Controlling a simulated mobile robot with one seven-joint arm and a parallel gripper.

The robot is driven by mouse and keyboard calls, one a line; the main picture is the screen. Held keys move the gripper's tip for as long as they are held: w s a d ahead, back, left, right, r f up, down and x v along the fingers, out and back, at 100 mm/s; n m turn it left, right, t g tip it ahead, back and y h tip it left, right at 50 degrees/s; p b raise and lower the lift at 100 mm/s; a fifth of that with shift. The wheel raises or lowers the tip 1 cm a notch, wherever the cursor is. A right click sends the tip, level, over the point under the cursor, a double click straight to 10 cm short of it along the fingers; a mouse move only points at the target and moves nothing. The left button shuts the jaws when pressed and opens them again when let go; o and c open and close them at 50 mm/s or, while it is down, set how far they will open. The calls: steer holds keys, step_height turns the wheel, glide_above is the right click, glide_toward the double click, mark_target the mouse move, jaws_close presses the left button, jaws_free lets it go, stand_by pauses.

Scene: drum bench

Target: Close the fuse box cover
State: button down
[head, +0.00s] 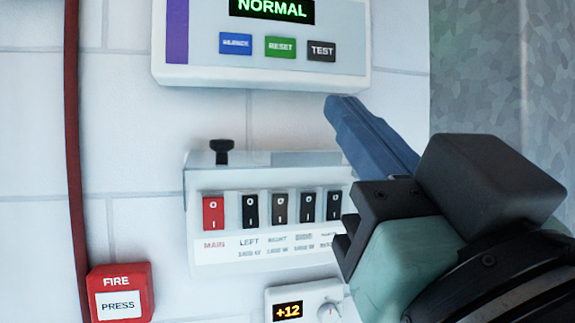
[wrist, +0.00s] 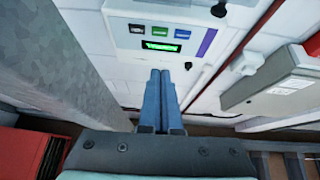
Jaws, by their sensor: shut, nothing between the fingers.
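The white fuse box (head: 190,225) is on the wall in the middle of the head view. Its red main switch and several dark switches are exposed. The cover (head: 275,160) appears as a thin pale strip along the box's top, swung up off the switches; its exact angle is hard to tell. A black knob (head: 221,150) stands at its left end. My gripper (head: 338,102) has blue fingers, shut and empty, at the upper right of the fuse box, apart from the knob. In the wrist view its fingertips (wrist: 160,73) are together, pointing toward the alarm panel.
The alarm panel (head: 200,72) reading NORMAL is above the fuse box. A red fire button (head: 121,280) is at lower left, a small +12 display unit (head: 305,300) below. A grey box (wrist: 285,92) juts out at right in the wrist view.

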step_height(320, 180, down, 2)
steer(key=d+g, duration=0.1)
steer(key=g, duration=0.1)
step_height(320, 180, up, 5)
steer(key=p, duration=0.5)
glide_above(316, 164)
steer(key=s, duration=0.3)
steer(key=shift+n+y, duration=0.3)
steer(key=shift+w+a+f+p, duration=0.1)
steer(key=shift+w+f+p, duration=0.1)
steer(key=shift+f, duration=1.05)
steer(key=shift+w+a+f+p, duration=0.1)
steer(key=shift+f+p, duration=0.05)
steer(key=shift+f, duration=1.05)
steer(key=f+t+b, duration=0.1)
steer(key=b, duration=0.1)
steer(key=shift+s+f+b, duration=0.15)
steer(key=shift+f+b, duration=0.05)
steer(key=shift+b, duration=0.45)
